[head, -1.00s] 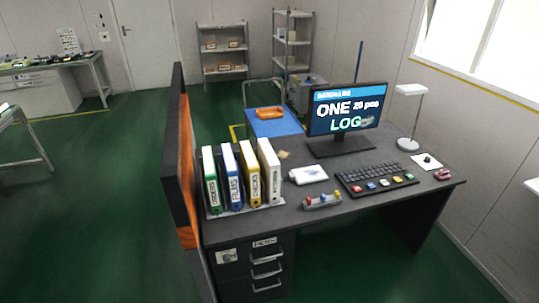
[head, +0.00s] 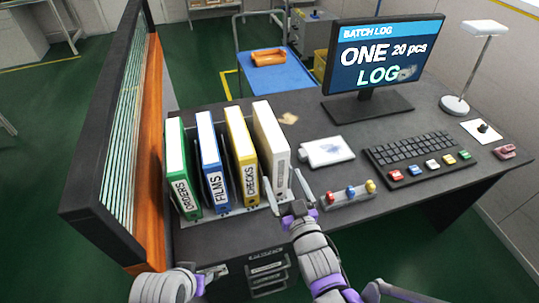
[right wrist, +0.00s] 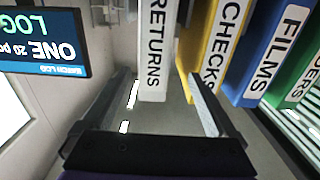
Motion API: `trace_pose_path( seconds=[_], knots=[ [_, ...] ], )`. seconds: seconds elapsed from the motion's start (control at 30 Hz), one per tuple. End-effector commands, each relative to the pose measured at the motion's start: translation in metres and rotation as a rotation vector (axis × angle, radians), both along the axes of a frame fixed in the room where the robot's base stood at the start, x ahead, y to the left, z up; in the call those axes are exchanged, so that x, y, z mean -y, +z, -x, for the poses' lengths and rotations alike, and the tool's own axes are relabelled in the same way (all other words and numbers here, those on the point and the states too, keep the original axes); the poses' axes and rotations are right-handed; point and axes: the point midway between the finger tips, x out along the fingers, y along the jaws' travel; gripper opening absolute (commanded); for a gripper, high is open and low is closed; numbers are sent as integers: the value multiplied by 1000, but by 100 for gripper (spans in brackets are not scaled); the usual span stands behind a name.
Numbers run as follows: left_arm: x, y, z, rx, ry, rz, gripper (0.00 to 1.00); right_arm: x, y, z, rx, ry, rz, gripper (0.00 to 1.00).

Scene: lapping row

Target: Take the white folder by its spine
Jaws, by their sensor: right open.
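The white folder (head: 270,145) stands upright at the right end of a row of folders on the desk. In the right wrist view its spine (right wrist: 156,50) reads RETURNS and shows between my two fingers. My right gripper (head: 284,181) is open and empty, with its fingertips at the lower part of that spine in the head view. One finger hides part of the spine there; I cannot tell whether it touches. My left gripper (head: 214,271) is low at the desk's front left, and its jaws are too small to judge.
The yellow CHECKS folder (head: 241,150) stands close left of the white one, then blue FILMS (head: 212,160) and green ORDERS (head: 181,165). An orange-edged partition (head: 150,170) borders the desk's left. A holder with coloured knobs (head: 350,195) and a white packet (head: 326,152) lie to the right.

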Motion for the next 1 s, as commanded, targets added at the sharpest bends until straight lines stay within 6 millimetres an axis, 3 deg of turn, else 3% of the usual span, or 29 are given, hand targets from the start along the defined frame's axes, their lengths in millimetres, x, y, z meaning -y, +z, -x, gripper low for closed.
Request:
trace_pose_path(
  seconds=[0.1, 0.37, 0.63, 0.97, 1.0],
  knots=[
    [0, 0, 0, 0, 0, 0, 50, -6, 1, -20, -1, -1, 0, 92],
    [0, -1, 0, 0, 0, 0, 50, -11, 0, -42, -3, -2, 2, 92],
    [0, -5, 0, -2, 0, 0, 50, -17, -4, -80, -4, -2, 1, 92],
    [0, -5, 0, -2, 0, 0, 50, -19, -4, -88, -4, -2, 1, 92],
    [0, -5, 0, -2, 0, 0, 50, -19, -4, -88, -4, -2, 1, 87]
  ],
)
